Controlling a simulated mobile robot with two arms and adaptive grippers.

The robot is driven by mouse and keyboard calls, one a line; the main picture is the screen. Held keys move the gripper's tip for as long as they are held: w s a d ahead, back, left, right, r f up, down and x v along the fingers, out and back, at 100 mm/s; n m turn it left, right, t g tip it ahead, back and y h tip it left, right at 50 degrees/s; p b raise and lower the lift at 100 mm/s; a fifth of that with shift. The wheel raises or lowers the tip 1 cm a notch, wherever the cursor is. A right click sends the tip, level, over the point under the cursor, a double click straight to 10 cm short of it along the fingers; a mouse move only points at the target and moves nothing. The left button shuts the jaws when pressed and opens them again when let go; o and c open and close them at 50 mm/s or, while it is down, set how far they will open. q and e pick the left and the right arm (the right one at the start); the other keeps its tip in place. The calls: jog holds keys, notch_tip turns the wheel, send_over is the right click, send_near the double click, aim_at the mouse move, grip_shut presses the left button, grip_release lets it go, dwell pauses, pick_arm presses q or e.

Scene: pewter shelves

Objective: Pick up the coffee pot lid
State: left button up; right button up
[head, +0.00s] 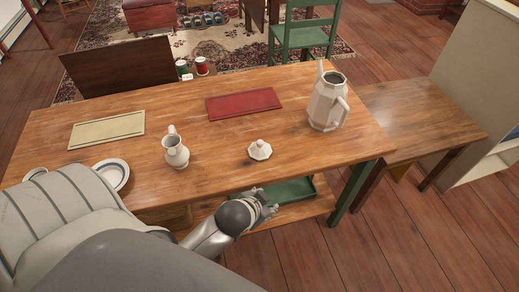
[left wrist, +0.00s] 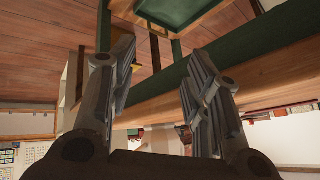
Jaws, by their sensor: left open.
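The coffee pot lid (head: 260,150) is small, white and faceted with a knob on top. It lies on the wooden table near the front edge, right of centre. The white faceted coffee pot (head: 327,102) stands upright and open-topped at the table's right end. My left gripper (head: 270,203) is in front of the table's front edge, below the lid in the picture and apart from it. In the left wrist view my left gripper (left wrist: 158,85) is open with nothing between its fingers; the lid does not show there. My right gripper is not in view.
A white pitcher (head: 175,150) stands left of the lid. A red mat (head: 243,103), a cream mat (head: 107,129) and a plate (head: 112,174) lie on the table (head: 215,130). A green tray (head: 290,191) sits on the lower shelf. The tabletop around the lid is clear.

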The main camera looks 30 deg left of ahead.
pick_arm(q)
jog(key=w+d+r+m+t+h, duration=0.1)
jog(key=w+d+r+m+t, duration=0.15)
jog(key=w+r+t, duration=0.5)
jog(key=w+d+r+m+t+h, duration=0.1)
jog(key=w+r+m+t, duration=0.2)
jog(key=w+r, duration=0.8)
jog(key=s+d+r+m+g+h, duration=0.2)
jog(key=d+r+m+g+h, duration=0.1)
jog(key=d+r+m+h, duration=0.6)
jog(key=s+d+r+m+g+h, duration=0.25)
jog(key=d+r+m+h, duration=0.35)
jog(key=m, duration=0.5)
jog(key=m+g+y, duration=0.9)
jog(key=g+y, duration=0.4)
jog(key=y, duration=0.3)
send_near(260, 141)
notch_tip(260, 141, down, 4)
jog(key=shift+s+r+n, duration=0.1)
jog(key=shift+n, duration=0.15)
notch_tip(260, 141, down, 6)
jog(key=shift+r+p, duration=0.15)
jog(key=shift+p, duration=0.2)
